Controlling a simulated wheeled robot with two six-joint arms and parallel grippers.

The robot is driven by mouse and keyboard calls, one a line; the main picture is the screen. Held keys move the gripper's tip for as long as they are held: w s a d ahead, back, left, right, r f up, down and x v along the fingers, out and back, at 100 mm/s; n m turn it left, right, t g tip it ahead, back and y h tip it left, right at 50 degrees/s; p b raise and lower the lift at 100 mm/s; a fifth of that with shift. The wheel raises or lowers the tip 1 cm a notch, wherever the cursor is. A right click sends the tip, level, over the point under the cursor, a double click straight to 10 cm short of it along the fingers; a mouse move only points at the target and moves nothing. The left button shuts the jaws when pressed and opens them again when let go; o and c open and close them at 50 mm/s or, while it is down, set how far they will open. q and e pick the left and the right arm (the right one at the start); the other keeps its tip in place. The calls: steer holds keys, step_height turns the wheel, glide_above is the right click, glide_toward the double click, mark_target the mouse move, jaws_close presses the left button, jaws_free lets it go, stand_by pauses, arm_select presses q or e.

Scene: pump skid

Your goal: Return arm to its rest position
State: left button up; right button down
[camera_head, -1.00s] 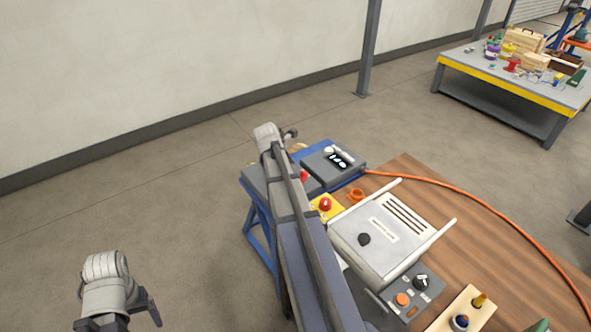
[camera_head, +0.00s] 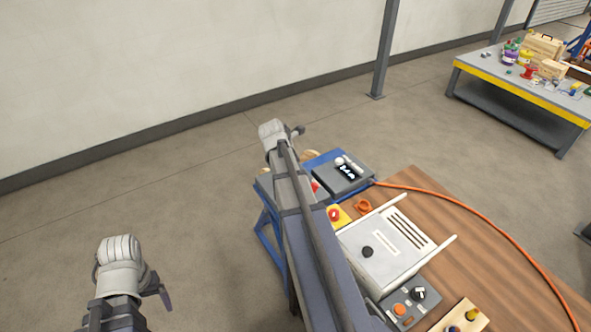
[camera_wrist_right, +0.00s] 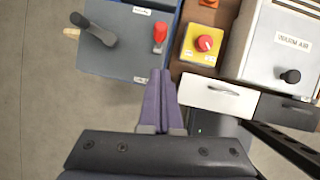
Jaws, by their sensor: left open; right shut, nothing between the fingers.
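My left arm's grey wrist (camera_head: 120,268) is at the lower left of the head view, over bare floor. A dark finger of my left gripper (camera_head: 158,288) shows beside it; the gripper is open, and no object shows at it. My right arm (camera_head: 300,215) reaches up through the middle of the head view, in front of the bench's left side. In the right wrist view my right gripper (camera_wrist_right: 160,76) has its two purple fingers together, with nothing between them. They overlap the lower edge of a grey box (camera_wrist_right: 115,60) with a dark lever and a red handle.
A wooden bench (camera_head: 490,265) holds a white-and-grey cabinet (camera_head: 385,250), a yellow box with a red button (camera_head: 335,215) and a control box (camera_head: 405,305). An orange hose (camera_head: 475,203) crosses it. A yellow-edged table (camera_head: 520,90) stands far right. Floor at left is clear.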

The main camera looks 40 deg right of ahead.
steer(key=shift+a, duration=0.1)
stand_by(0.4)
steer(key=a+f+m+y+b, duration=0.1)
steer(key=a+f+m+b, duration=0.25)
steer(key=a, duration=1.15)
steer(key=s+a+f+m+y+b, duration=0.1)
steer(key=s+a+m, duration=0.2)
steer(key=a, duration=0.6)
steer(key=s+a+f+m+b, duration=0.1)
steer(key=s+a+m, duration=0.3)
steer(key=a, duration=0.5)
steer(key=s+a+f+m+g+y+b, duration=0.1)
steer(key=s+a+f+m, duration=0.2)
steer(key=s+a, duration=0.4)
steer(key=a+m, duration=0.1)
steer(key=a, duration=0.1)
steer(key=shift+a+f+y+b, duration=0.2)
steer(key=shift+a+y+b, duration=0.1)
steer(key=shift+a, duration=0.05)
